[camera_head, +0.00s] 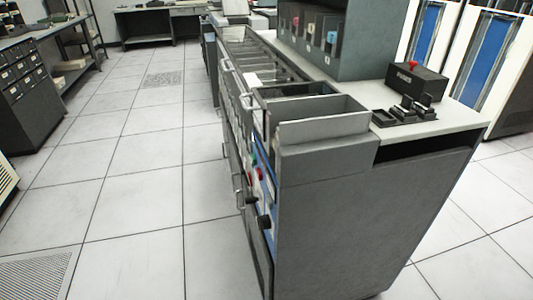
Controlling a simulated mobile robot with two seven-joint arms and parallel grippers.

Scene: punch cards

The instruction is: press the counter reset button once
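A small black box (416,81) with a red button (413,64) on its top stands on the light top of the grey machine, at the right. Its front has a small pale label that I cannot read for certain. The machine's narrow blue side panel also carries a red button (260,174) and a green one (254,160), seen at a steep angle. I cannot tell from labels which button is the counter reset. Neither of my grippers is in view.
The long grey machine (345,215) fills the middle. Black holders (405,110) stand in front of the box, and a tall grey unit (338,38) is left of it. Cabinets with blue panels (489,60) stand at the right. The tiled floor (140,200) at left is clear.

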